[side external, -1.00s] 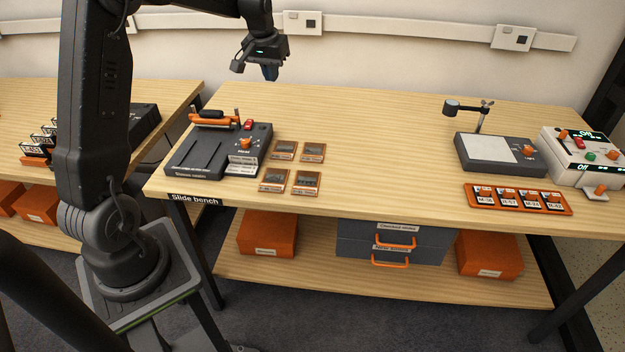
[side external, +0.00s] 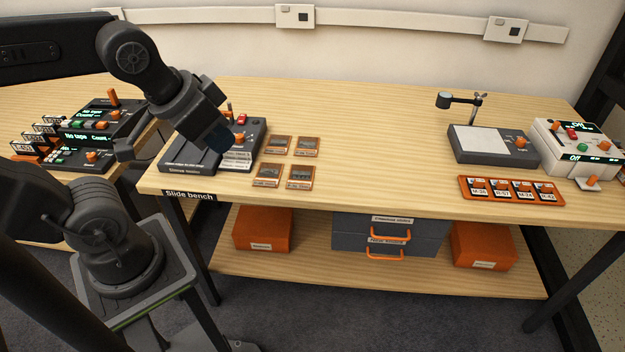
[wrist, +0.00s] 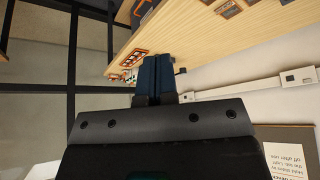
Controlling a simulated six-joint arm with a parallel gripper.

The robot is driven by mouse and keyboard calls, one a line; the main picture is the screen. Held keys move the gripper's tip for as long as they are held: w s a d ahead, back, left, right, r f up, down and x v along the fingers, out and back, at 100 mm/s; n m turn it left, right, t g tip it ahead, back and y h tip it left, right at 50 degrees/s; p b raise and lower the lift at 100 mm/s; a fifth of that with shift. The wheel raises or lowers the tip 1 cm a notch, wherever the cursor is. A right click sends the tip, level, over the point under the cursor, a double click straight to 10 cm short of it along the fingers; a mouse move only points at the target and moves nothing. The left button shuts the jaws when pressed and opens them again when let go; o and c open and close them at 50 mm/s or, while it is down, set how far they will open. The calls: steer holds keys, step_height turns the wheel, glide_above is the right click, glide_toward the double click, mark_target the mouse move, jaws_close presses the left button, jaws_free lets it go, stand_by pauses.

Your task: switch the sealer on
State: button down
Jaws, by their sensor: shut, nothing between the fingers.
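A dark grey flat device (side external: 190,160) at the left end of the slide bench looks like the sealer; its label is too small to read. It has a red switch (side external: 242,118) at its back and an orange knob (side external: 240,138). My arm hides much of its back half, including the orange-handled bar. My gripper (side external: 226,140) is shut and empty, in front of the device in the side view; whether it touches cannot be told. In the wrist view my blue fingers (wrist: 155,65) are together and point along the bench.
Several orange-framed slides (side external: 286,160) lie right of the device. Farther right are a grey light plate with a lamp (side external: 480,145), an orange slide tray (side external: 511,190) and a white console (side external: 575,150) with lit displays. The bench middle is clear. A second bench (side external: 30,105) stands left.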

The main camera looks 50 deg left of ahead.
steer(key=w+a+r+n+g+y, duration=0.1)
steer(key=w+a+r+n, duration=0.15)
steer(key=w+a, duration=0.5)
steer(key=n+g, duration=0.3)
steer(key=n, duration=0.4)
glide_above(243, 115)
steer(key=s+d, duration=0.2)
step_height(243, 115, down, 12)
steer(key=shift+s+d+f+m+y, duration=0.1)
steer(key=shift+f+m+y, duration=0.1)
steer(key=shift+m+y, duration=0.1)
steer(key=f, duration=0.4)
steer(key=w+a+f, duration=0.1)
steer(key=f, duration=0.4)
steer(key=w+a+f, duration=0.1)
steer(key=f, duration=0.3)
steer(key=shift+f, duration=0.35)
